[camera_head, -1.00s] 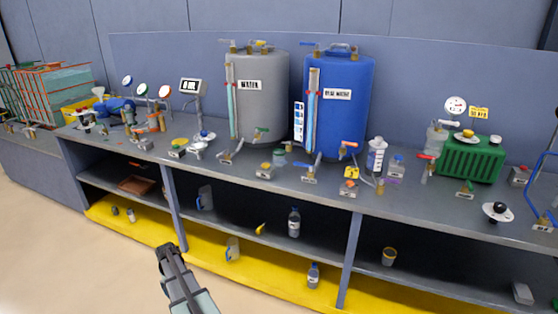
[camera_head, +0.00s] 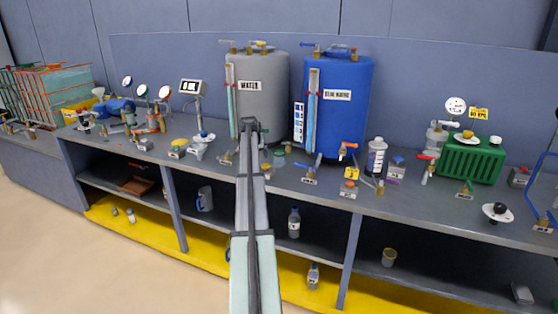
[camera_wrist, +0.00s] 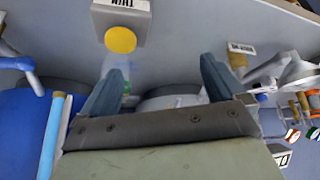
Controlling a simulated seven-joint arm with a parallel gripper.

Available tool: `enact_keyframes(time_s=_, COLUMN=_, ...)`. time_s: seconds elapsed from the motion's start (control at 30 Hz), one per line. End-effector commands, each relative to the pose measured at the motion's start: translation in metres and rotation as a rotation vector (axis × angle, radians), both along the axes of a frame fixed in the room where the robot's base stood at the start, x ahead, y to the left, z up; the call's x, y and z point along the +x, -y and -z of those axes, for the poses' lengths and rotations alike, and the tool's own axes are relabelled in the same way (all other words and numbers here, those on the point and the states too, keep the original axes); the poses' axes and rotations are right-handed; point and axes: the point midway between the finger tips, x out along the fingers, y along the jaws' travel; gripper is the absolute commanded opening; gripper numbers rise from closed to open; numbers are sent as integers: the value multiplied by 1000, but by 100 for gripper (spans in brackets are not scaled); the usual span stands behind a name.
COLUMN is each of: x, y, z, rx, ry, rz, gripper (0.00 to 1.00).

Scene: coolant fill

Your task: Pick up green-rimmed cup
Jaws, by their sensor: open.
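A small clear cup with a green rim (camera_head: 279,158) stands on the counter in front of the grey tank, just right of my arm in the head view. In the wrist view a blurred, see-through shape with green on it (camera_wrist: 127,82), probably this cup, shows beside the inner side of the left finger. My gripper (camera_head: 249,126) reaches over the counter in front of the grey tank. In the wrist view my gripper (camera_wrist: 160,80) has its fingers wide apart with nothing clasped between them. Whether a finger touches the cup, I cannot tell.
The grey water tank (camera_head: 270,85) and the blue tank (camera_head: 345,85) stand close behind. A labelled block with a yellow top (camera_wrist: 120,39) is near the fingers in the wrist view. Valves and bottles crowd the counter. Shelves below hold a blue-handled jug (camera_head: 205,199) and bottles.

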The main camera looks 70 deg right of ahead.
Motion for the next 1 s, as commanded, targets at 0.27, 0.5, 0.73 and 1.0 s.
enact_keyframes(time_s=0.27, x=-63, y=84, z=-38, rx=-46, ry=50, rz=175, gripper=96)
enact_keyframes(time_s=0.5, x=-71, y=98, z=-27, rx=-48, ry=58, rz=208, gripper=96)
enact_keyframes(time_s=0.73, x=-66, y=116, z=1, rx=-47, ry=57, rz=206, gripper=96)
enact_keyframes(time_s=1.0, x=-62, y=136, z=34, rx=-48, ry=58, rz=206, gripper=96)
